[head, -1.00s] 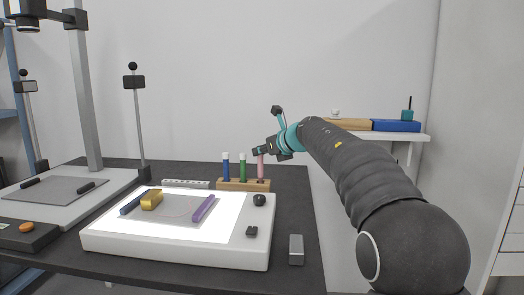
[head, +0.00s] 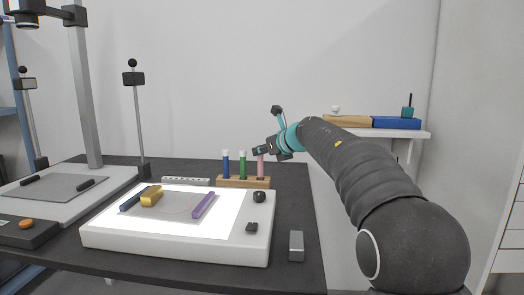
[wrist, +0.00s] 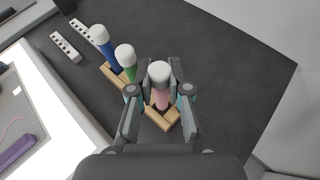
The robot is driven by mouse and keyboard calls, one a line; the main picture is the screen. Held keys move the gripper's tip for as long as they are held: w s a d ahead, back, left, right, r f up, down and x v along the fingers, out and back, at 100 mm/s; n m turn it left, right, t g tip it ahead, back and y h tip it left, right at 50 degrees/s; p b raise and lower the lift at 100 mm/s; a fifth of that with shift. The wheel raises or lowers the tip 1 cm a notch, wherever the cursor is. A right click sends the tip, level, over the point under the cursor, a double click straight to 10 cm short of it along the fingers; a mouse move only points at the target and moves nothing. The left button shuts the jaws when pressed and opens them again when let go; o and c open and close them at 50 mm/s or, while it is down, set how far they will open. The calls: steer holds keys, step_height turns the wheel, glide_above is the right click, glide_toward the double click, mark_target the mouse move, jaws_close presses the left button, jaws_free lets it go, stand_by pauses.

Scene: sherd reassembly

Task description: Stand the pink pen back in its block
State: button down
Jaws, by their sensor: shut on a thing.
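The pink pen (head: 261,166) stands upright at the right end of the wooden block (head: 229,182), and its white cap and pink body show in the wrist view (wrist: 161,84). My gripper (head: 258,152) is at the pen's upper part, and in the wrist view its two fingers (wrist: 160,82) are shut on the pen from both sides. The pen's lower end meets the block (wrist: 158,119), though the hole itself is hidden. The blue pen (head: 226,166) and the green pen (head: 242,167) stand in the block to the left.
A lit white light table (head: 180,248) lies in front of the block, carrying a purple bar (head: 204,205), a yellow piece (head: 152,196) and dark knobs. A grey block (head: 296,246) sits at right. A white perforated strip (head: 186,181) lies left of the block. The dark table right of the block is clear.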

steer(key=shift+f, duration=0.6)
steer(key=shift+c, duration=2.3)
jaws_free()
steer(key=shift+r, duration=0.15)
steer(key=shift+r+p, duration=2.25)
steer(key=shift+p, duration=0.2)
steer(key=shift+r+p, duration=0.35)
steer(key=shift+r, duration=0.75)
